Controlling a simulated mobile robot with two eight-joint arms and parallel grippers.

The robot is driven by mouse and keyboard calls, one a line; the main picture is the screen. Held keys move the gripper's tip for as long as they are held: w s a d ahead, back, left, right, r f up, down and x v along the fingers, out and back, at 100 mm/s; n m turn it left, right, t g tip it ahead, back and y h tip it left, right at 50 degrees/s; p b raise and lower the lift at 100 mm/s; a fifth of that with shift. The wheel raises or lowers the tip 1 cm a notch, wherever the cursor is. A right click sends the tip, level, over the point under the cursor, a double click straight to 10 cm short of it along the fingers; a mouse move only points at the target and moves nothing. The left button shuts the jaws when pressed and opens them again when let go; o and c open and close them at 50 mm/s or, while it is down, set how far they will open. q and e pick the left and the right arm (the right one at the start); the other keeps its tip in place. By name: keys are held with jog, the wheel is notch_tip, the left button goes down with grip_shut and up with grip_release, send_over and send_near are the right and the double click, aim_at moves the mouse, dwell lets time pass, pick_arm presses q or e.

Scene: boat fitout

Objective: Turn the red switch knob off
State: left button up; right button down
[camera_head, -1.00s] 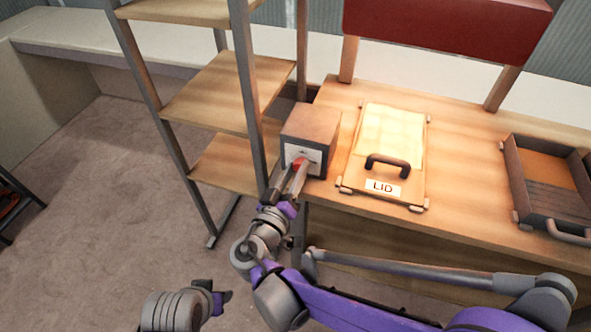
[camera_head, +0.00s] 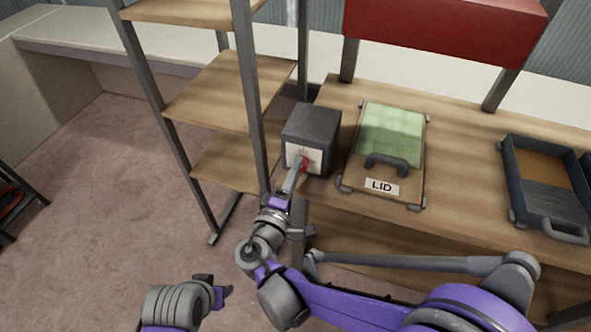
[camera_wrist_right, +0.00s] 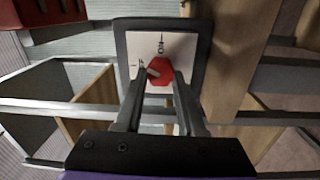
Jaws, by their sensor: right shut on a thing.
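The red switch knob (camera_head: 304,165) is on the pale front plate of a dark box (camera_head: 312,127) on the bench. In the right wrist view the red knob (camera_wrist_right: 161,71) has a pale mark at its left side. Small markings show on the plate (camera_wrist_right: 175,45) above and left of the knob; I cannot read them. My right gripper (camera_head: 298,172) is shut on the knob, with one finger (camera_wrist_right: 136,97) on each side in the wrist view. My left gripper (camera_head: 217,291) is low in the head view, away from the box; its jaw gap is unclear.
A lid (camera_head: 402,160) with a dark handle and "LID" label lies right of the box. A dark tray (camera_head: 510,185) sits farther right. A shelf unit with a metal post (camera_head: 249,90) stands close left of the box. Open floor (camera_head: 95,190) lies to the left.

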pick_arm(q)
jog(key=shift+r, duration=0.15)
pick_arm(e)
jog(key=n, duration=0.5)
jog(key=shift+n, duration=0.3)
dwell(0.3)
jog(key=c, duration=0.5)
grip_release()
jog(key=shift+d+f, duration=0.1)
